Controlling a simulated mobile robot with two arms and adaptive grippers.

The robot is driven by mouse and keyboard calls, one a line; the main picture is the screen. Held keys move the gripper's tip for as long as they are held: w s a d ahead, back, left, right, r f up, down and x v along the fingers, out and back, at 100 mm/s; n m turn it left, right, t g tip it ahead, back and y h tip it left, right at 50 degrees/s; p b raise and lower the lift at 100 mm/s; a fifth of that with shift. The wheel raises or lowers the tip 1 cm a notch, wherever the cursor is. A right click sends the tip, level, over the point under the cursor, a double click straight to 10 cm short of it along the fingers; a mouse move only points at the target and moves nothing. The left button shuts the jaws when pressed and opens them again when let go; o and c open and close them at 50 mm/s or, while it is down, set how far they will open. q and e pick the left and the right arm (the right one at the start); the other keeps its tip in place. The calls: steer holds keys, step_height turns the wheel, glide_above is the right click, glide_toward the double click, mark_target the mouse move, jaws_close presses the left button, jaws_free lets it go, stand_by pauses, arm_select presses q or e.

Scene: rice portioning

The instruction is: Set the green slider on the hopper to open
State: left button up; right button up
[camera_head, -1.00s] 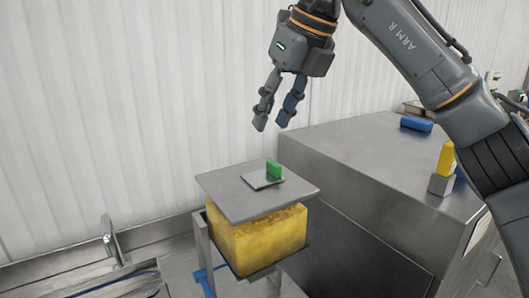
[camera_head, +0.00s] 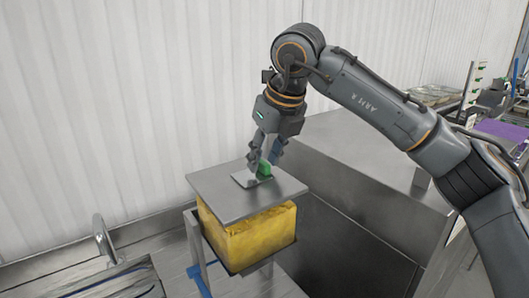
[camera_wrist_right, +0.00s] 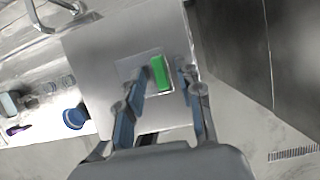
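The hopper (camera_head: 248,240) is a yellow-filled box on a metal stand, with a flat grey lid (camera_head: 225,203) on top. The green slider (camera_head: 265,169) stands on a small plate on that lid. In the right wrist view the green slider (camera_wrist_right: 160,73) lies between the two fingers. My right gripper (camera_head: 264,164) is down at the lid with its fingers apart around the slider. My left gripper is not in view.
A grey metal cabinet (camera_head: 385,160) stands right of the hopper. A sink basin with a tap (camera_head: 102,238) is at the lower left. A white corrugated wall (camera_head: 100,100) is behind. A blue round thing (camera_wrist_right: 75,116) shows left of the lid in the wrist view.

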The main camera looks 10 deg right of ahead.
mark_target(241, 176)
steer(key=shift+w+f, duration=0.1)
steer(key=shift+f, duration=0.15)
jaws_close()
steer(key=shift+a, duration=0.1)
steer(key=a, duration=0.1)
steer(key=s+a+b, duration=0.1)
steer(key=a, duration=0.2)
steer(key=shift+s, duration=0.35)
steer(key=shift+d, duration=0.1)
steer(key=shift+c, duration=0.7)
jaws_free()
steer(key=shift+o, duration=0.7)
steer(key=shift+a, duration=0.25)
